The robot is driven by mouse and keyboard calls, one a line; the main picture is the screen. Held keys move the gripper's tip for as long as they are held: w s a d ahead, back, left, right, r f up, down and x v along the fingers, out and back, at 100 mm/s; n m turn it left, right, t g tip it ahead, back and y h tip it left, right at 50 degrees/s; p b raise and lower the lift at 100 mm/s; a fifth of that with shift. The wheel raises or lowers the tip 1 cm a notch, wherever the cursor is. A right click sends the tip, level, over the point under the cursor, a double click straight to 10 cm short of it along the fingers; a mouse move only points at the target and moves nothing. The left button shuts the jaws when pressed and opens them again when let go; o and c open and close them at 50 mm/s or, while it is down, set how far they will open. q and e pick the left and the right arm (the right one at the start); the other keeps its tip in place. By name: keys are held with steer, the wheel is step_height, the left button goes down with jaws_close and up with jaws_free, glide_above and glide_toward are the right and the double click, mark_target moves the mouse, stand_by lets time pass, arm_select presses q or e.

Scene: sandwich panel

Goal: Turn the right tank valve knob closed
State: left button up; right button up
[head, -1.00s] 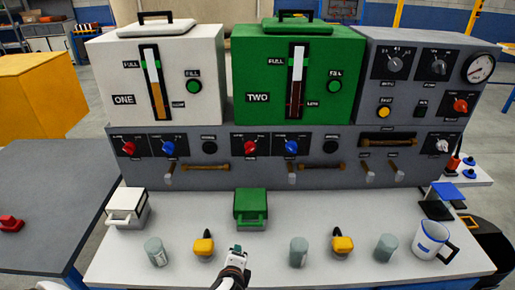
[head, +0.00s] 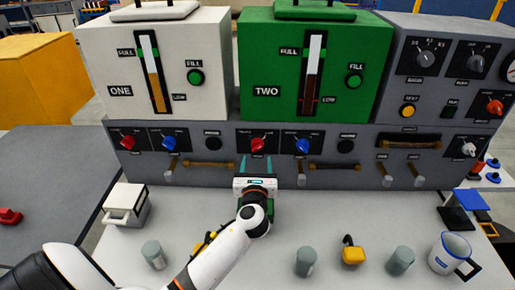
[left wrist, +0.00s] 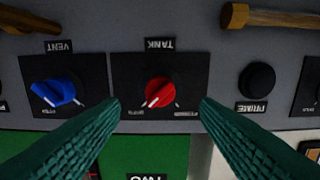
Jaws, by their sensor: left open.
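The right tank valve knob (head: 257,143) is red and sits on the grey panel below the green tank TWO. In the left wrist view, which is upside down, the red knob (left wrist: 160,91) is centred beside its TANK label. Its white pointer mark points to the lower left there. My left gripper (head: 256,166) is open in front of the panel, just below the knob in the head view. In the wrist view its fingers (left wrist: 159,102) are spread on either side of the knob, with gaps and nothing between them. My right gripper is not in view.
A blue VENT knob (head: 302,146) and a black PRIME knob (head: 212,143) flank the red knob. A green box (head: 271,212) is partly hidden by my arm.

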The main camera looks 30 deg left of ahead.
mark_target(257, 150)
arm_select(q)
steer(key=x, duration=0.6)
steer(key=shift+w+a, duration=0.15)
steer(key=shift+w, duration=0.1)
steer(key=c, duration=1)
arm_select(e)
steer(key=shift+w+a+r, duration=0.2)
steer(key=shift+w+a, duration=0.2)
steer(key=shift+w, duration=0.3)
